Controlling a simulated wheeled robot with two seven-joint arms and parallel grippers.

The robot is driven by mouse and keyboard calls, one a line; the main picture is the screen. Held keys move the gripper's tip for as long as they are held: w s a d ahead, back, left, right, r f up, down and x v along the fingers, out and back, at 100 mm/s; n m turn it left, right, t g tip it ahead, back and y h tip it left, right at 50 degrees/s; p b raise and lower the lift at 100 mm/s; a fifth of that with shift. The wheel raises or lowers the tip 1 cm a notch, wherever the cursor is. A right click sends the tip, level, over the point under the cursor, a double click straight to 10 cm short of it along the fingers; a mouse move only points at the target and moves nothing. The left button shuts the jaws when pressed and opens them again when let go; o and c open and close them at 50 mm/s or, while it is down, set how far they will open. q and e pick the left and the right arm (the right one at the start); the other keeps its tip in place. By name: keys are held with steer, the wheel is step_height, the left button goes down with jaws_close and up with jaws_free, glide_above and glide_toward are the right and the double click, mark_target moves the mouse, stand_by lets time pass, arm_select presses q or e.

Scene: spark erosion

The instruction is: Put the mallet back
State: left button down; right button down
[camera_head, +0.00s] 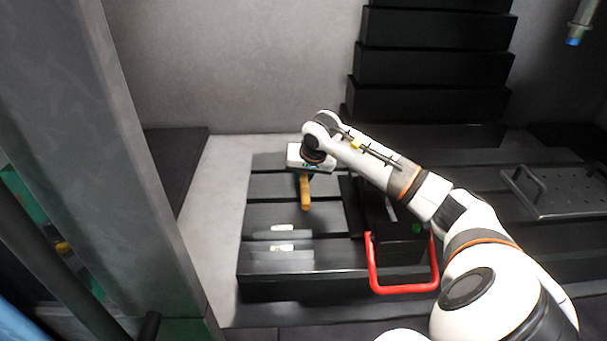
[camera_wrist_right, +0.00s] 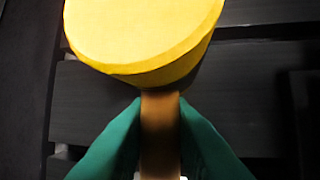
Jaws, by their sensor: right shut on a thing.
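The mallet has a yellow head (camera_wrist_right: 145,35) and a brown wooden handle (camera_wrist_right: 160,130), seen close up in the right wrist view. My right gripper (camera_wrist_right: 160,140) has its green fingers shut on the handle just below the head. In the head view the right arm reaches in from the lower right, and the right gripper (camera_head: 311,170) is mostly hidden under the wrist. The mallet's yellow-brown part (camera_head: 305,192) shows below it, over the slotted dark table. My left gripper is not in view.
The dark slotted table (camera_head: 265,216) carries two small pale pieces (camera_head: 282,248). A red handle (camera_head: 403,289) stands at its front right. A perforated plate with handles (camera_head: 560,194) lies at right. A dark stepped column (camera_head: 433,62) rises behind; a grey post (camera_head: 110,140) stands left.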

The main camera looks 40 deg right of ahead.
steer(key=shift+f, duration=0.15)
steer(key=c, duration=1.3)
jaws_free()
steer(key=shift+r, duration=0.3)
steer(key=b+v, duration=0.1)
steer(key=v, duration=1)
steer(key=shift+s+r, duration=0.2)
steer(key=shift+r, duration=0.1)
steer(key=shift+a, duration=0.1)
steer(key=shift+f, duration=0.1)
